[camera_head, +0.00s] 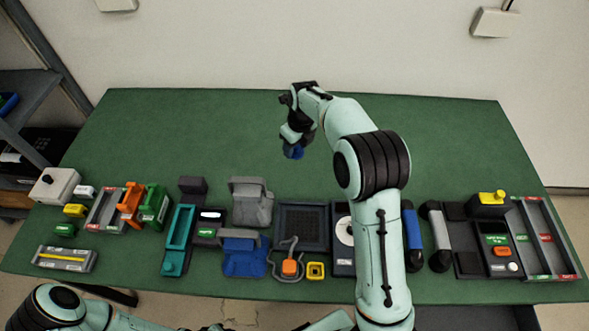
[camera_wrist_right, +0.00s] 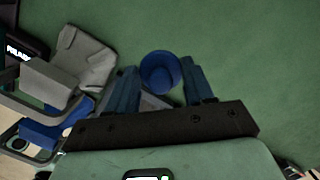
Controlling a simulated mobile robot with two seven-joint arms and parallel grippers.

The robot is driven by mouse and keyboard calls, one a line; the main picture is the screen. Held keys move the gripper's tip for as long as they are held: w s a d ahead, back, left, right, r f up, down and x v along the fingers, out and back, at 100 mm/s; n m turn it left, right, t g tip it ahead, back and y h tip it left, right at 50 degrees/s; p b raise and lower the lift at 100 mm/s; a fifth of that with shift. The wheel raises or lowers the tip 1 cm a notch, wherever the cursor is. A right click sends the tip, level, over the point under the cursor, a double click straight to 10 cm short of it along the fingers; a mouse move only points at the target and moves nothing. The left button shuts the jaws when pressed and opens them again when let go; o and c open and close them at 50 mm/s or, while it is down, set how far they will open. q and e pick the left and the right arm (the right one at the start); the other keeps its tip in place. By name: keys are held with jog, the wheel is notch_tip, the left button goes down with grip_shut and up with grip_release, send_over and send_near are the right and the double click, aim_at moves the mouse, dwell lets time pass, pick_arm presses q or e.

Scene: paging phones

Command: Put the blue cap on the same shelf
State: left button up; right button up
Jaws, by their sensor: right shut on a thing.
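My right gripper (camera_head: 297,140) reaches out over the far half of the green table, above bare cloth. In the right wrist view the round blue cap (camera_wrist_right: 160,72) sits between the two blue fingers of my right gripper (camera_wrist_right: 162,82), which is shut on it. In the head view the cap's blue blends with the fingertips. A dark shelf unit (camera_head: 40,95) stands at the left edge, with a blue item on it. My left arm shows at the bottom left; its gripper is not seen.
A grey holder (camera_head: 251,203), a blue holder (camera_head: 240,260), a teal tray (camera_head: 178,240) and a dark mesh tray (camera_head: 302,228) line the table's near side. The far half is clear.

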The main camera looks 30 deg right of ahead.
aim_at(294, 175)
jog(key=f, duration=1.2)
jog(key=shift+w+f+b, duration=0.2)
jog(key=shift+f+b, duration=0.1)
jog(key=shift+b, duration=0.1)
jog(key=shift+f, duration=0.2)
jog(key=o, duration=1)
jog(key=shift+c, duration=0.2)
jog(key=shift+o, duration=0.3)
jog(key=shift+r, duration=0.15)
